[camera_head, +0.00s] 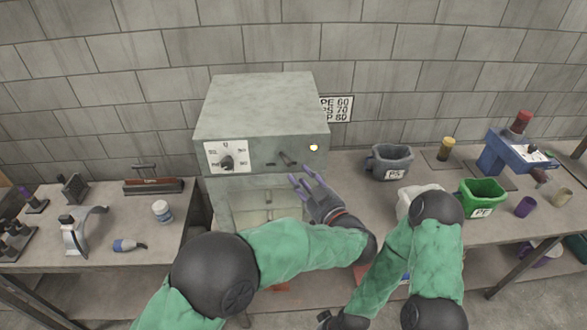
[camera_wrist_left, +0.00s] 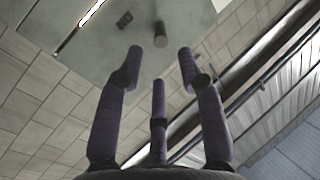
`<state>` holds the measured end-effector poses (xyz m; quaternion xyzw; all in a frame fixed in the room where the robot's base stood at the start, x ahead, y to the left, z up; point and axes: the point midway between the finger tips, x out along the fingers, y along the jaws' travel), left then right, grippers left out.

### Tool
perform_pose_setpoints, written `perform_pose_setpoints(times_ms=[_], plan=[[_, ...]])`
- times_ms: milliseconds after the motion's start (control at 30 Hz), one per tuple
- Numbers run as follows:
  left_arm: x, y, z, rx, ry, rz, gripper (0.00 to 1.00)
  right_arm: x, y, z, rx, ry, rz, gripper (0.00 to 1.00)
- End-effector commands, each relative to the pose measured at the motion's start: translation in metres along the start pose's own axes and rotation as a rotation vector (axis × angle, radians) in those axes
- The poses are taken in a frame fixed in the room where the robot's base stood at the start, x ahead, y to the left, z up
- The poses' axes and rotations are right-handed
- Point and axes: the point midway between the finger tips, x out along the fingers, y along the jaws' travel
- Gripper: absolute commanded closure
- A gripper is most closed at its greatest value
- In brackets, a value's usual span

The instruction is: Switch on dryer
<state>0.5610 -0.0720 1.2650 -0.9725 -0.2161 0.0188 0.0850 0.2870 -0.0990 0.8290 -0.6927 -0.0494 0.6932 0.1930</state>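The dryer (camera_head: 262,105) is a grey-green box on the bench against the wall. Its front has a white dial plate with a black knob (camera_head: 227,162) at left, a small dark rocker switch (camera_head: 270,164), a dark cylindrical knob (camera_head: 287,158) and a bright yellow-white spot (camera_head: 313,147) at right. My left gripper (camera_head: 304,180) is just below and in front of the cylindrical knob. In the left wrist view its purple fingers (camera_wrist_left: 158,75) are spread and empty, with the cylindrical knob (camera_wrist_left: 160,35) ahead between them, apart from them, and the rocker switch (camera_wrist_left: 124,19) beside it. My right gripper (camera_head: 342,321) is low at the bottom edge, partly cut off.
A grey bin (camera_head: 389,161) and a green bin (camera_head: 483,198) stand on the right bench, with a blue device (camera_head: 510,155) behind. A white bottle (camera_head: 161,211) and tools lie on the left bench. A sign (camera_head: 338,108) is on the wall beside the dryer.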

Motion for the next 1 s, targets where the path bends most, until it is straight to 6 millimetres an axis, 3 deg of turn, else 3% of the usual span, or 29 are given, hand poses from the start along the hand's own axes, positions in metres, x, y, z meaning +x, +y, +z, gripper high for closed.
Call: perform_pose_setpoints(times_ms=[100,333,867,1000], plan=[[-0.021,0.001,0.000,0.001,0.001,0.003,0.62,0.000,0.000,0.000,0.000,0.000,0.000,0.40],[-0.041,0.000,0.000,0.000,0.000,-0.001,0.62,0.000,0.000,0.000,0.000,0.000,0.000,0.40],[-0.043,0.000,0.001,0.000,0.000,-0.001,0.62,0.000,0.000,0.000,0.000,0.000,0.000,0.40],[-0.031,0.002,0.016,0.004,-0.010,0.021,0.62,0.004,0.001,0.000,0.000,0.000,0.000,0.40]])
